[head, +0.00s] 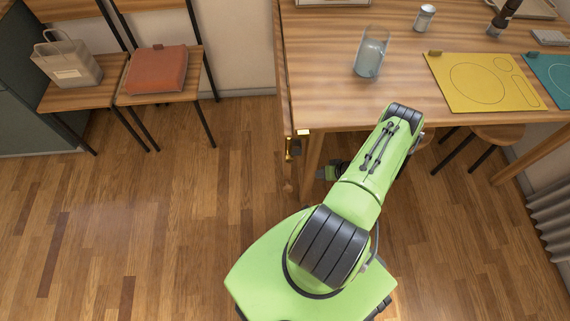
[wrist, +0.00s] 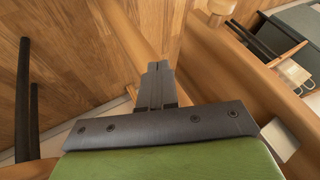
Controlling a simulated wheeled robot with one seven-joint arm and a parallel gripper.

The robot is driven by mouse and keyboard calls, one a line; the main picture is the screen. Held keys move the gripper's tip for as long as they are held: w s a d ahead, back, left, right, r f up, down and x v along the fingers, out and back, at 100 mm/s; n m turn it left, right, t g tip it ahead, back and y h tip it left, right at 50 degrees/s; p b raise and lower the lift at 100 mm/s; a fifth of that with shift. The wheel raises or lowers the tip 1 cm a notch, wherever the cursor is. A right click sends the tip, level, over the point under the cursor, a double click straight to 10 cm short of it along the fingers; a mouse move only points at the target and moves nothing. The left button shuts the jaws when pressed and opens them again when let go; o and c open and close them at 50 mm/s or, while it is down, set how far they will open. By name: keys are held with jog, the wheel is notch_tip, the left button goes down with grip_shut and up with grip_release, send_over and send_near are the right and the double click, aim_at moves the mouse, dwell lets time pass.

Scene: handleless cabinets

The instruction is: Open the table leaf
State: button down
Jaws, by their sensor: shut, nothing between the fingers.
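The wooden table (head: 330,100) stands at the top right in the head view. Its leaf (head: 283,85) seems to hang down along the left edge, showing as a narrow strip. A wooden panel, apparently this leaf, runs diagonally at right in the wrist view (wrist: 225,75). My gripper (wrist: 157,88) is shut and empty, its fingers near a wooden leg or rail and left of that panel. In the head view the gripper (head: 328,172) is low, below the table's front edge, beside the front left leg (head: 310,160). Contact cannot be told.
A glass jar (head: 371,54) and a yellow mat (head: 482,82) lie on the tabletop. Stools (head: 497,133) stand under the table at right. Two chairs at the left hold a paper bag (head: 67,62) and a red case (head: 157,70). The floor left of the table is clear.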

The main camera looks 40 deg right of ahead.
jog(key=w+a+f+b, duration=0.4)
jog(key=w+a+f, duration=0.1)
jog(key=w+f, duration=0.3)
jog(key=shift+a, duration=0.15)
dwell(0.4)
